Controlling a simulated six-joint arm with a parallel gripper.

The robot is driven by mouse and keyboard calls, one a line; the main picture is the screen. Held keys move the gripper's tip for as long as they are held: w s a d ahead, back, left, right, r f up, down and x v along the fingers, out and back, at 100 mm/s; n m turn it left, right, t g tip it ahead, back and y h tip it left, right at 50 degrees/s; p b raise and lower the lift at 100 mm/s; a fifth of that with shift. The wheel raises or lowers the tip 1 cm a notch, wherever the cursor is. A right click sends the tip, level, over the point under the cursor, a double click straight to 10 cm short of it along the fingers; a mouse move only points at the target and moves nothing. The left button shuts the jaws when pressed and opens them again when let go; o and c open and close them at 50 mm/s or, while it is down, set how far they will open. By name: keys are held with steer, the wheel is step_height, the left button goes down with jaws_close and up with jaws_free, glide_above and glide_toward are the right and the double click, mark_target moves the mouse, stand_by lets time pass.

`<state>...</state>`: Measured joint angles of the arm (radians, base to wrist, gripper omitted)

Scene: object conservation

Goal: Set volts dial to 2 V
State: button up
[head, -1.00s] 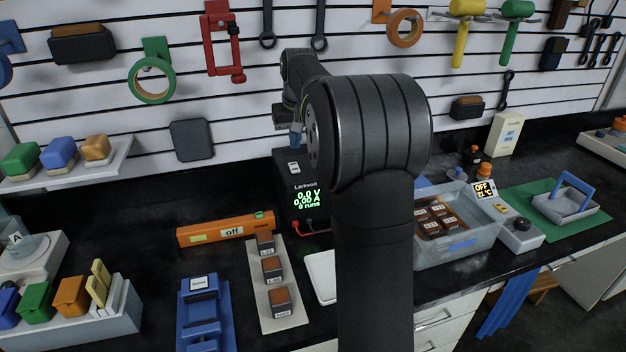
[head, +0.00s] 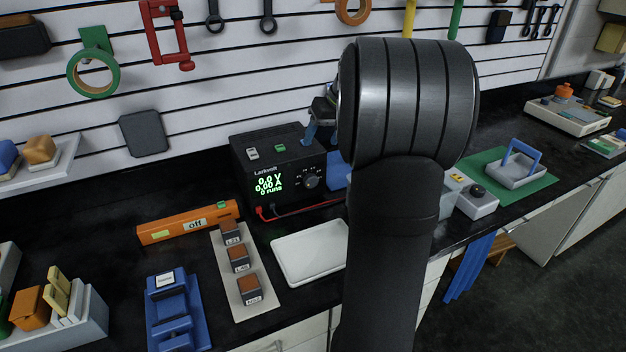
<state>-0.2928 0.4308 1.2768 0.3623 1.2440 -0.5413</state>
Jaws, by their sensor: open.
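The black Larkvolt supply (head: 277,165) stands at the back of the bench. Its green display (head: 268,184) reads about 0.0 V, 0.00 A, 0 runs. A round dark dial (head: 311,182) with white marks around it is on the right of the front face; its setting is too small to read. My gripper (head: 310,132) is mostly hidden behind my arm. A blue finger shows just above the supply's back right top edge, apart from the dial. My gripper is open, and I see nothing held in it.
Red and black leads run from the supply's front. A white tray (head: 310,252) lies in front of it. An orange bar marked off (head: 188,222) and a strip with labelled blocks (head: 245,306) lie to the left.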

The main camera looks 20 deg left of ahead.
glide_toward(314, 181)
steer(key=shift+y, duration=0.4)
steer(key=x, duration=0.9)
steer(key=shift+s+d+f, duration=0.1)
steer(key=shift+f, duration=0.15)
steer(key=c, duration=1)
steer(key=shift+o, duration=0.2)
steer(key=shift+d+f+m+g+y, duration=0.15)
steer(key=shift+m+g+y, duration=0.25)
steer(key=shift+g+y, duration=0.55)
steer(key=shift+y, duration=0.25)
